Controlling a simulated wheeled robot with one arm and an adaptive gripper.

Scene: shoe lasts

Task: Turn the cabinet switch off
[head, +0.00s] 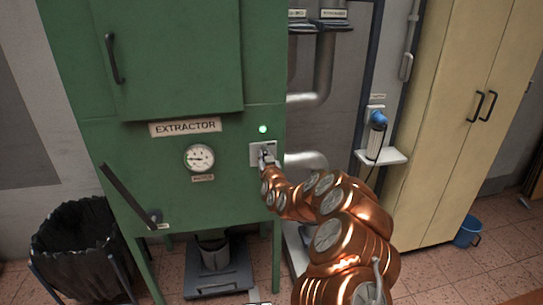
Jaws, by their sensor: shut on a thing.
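The green extractor cabinet (120,140) stands on the left, with an "EXTRACTOR" label (186,127) on its front. A pale switch plate (255,151) sits at the cabinet's right edge, below a lit green lamp (263,129). My gripper (266,154) is at this plate and is shut on the switch there. My copper-coloured arm reaches up to it from the lower right. The gripper covers most of the switch, so its position cannot be read.
A round gauge (199,158) and a dark lever (131,196) are left of the switch. A black bin (82,255) stands lower left. Grey pipes (312,75) run behind. A small shelf (381,157), a beige cupboard (445,110) and a blue bucket (467,231) are right.

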